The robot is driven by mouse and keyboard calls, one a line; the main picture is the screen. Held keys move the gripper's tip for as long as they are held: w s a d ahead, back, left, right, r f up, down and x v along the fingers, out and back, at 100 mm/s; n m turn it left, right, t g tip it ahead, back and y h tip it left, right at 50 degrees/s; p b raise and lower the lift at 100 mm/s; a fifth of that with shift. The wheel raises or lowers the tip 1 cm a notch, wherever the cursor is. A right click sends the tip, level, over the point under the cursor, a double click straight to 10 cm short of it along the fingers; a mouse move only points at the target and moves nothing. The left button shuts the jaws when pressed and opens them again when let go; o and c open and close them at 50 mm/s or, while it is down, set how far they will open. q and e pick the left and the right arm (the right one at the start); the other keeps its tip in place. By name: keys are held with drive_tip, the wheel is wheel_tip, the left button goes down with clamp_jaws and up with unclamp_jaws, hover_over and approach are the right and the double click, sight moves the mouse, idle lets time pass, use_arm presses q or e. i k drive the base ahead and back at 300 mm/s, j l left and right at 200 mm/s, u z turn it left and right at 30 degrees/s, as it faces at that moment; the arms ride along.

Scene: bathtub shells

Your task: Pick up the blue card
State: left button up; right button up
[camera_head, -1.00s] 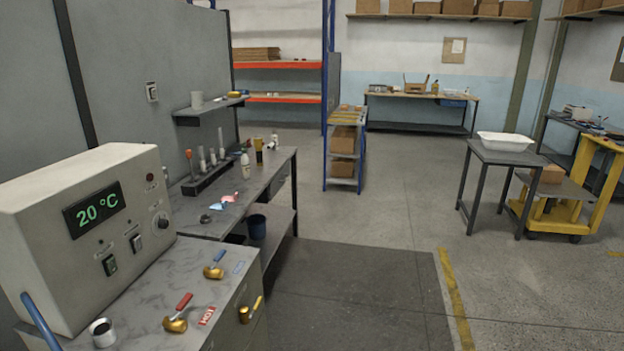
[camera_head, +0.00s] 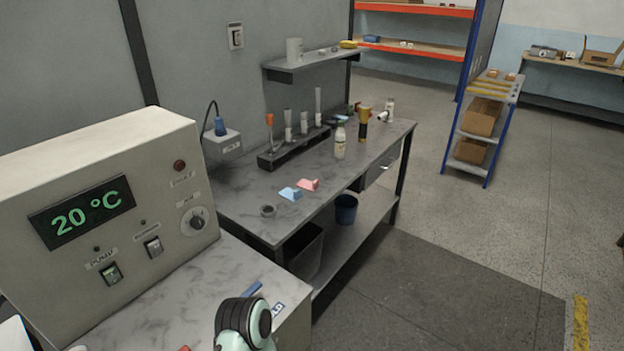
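The blue card (camera_head: 290,194) is a small light blue piece, apparently folded, lying on the grey bench top (camera_head: 225,195) near its front edge. A pink card (camera_head: 308,184) of similar look lies just behind it to the right. A teal and black part of my arm shows at the bottom of the head view, well short of the cards. Neither gripper's fingers are in view.
The control box (camera_head: 105,220) reading 20 °C stands at the left on the nearer counter. A blue bucket (camera_head: 346,209) is below.

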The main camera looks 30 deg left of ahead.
sight(291, 195)
drive_tip(key=i, duration=1.55)
drive_tip(key=i+u, duration=0.15)
drive_tip(key=i, duration=0.6)
drive_tip(key=i+l+u, duration=0.1)
drive_tip(key=i, duration=0.6)
drive_tip(key=i+l+u, duration=0.1)
drive_tip(key=u, duration=1.6)
